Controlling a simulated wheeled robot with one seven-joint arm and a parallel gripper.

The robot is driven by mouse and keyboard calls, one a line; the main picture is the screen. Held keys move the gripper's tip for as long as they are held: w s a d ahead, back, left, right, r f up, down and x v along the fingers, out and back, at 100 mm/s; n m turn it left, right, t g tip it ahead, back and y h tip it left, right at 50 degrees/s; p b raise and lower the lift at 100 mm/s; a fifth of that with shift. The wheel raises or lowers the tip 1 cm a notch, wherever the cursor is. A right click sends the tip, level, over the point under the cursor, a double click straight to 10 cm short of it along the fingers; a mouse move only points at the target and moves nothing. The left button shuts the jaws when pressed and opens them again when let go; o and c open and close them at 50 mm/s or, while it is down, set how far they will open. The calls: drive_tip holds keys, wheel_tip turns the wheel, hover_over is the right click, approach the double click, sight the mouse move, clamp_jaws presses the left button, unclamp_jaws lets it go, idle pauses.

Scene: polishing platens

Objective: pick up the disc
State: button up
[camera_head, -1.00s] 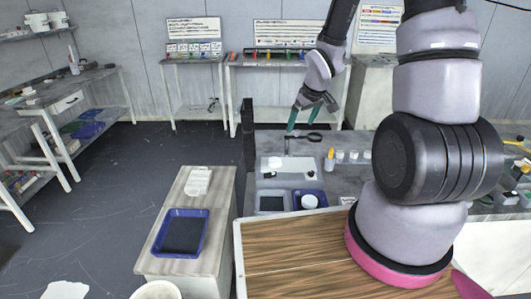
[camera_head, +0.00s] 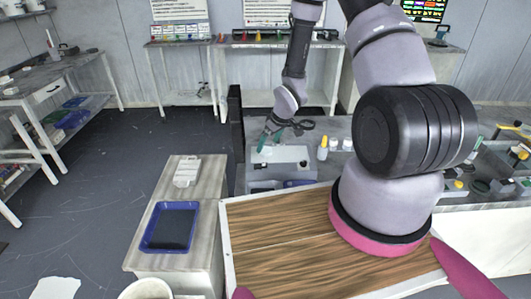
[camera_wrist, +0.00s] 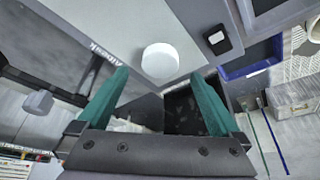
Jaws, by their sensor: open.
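The disc (camera_wrist: 160,61) is a white, thick round piece on a pale grey plate (camera_wrist: 130,20) in the wrist view. My gripper (camera_wrist: 160,74) is open, with one green finger on each side of the picture. The disc shows in the gap between the fingertips, a little beyond them, and nothing is held. In the head view my gripper (camera_head: 269,141) points down over the far left part of the bench, at the plate (camera_head: 290,154). The disc cannot be made out clearly there.
A small black item (camera_wrist: 216,40) lies right of the disc in the wrist view, near a blue tray (camera_wrist: 236,69). White bottles (camera_head: 333,146) stand right of my gripper. A blue tray (camera_head: 147,240) sits on the side cabinet. A wooden board (camera_head: 262,258) fills the foreground.

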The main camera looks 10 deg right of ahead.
sight(266, 150)
drive_tip(key=x, duration=0.3)
drive_tip(key=shift+f, duration=0.15)
drive_tip(key=shift+c, duration=0.3)
drive_tip(key=c, duration=1.5)
drive_tip(key=shift+o, duration=0.2)
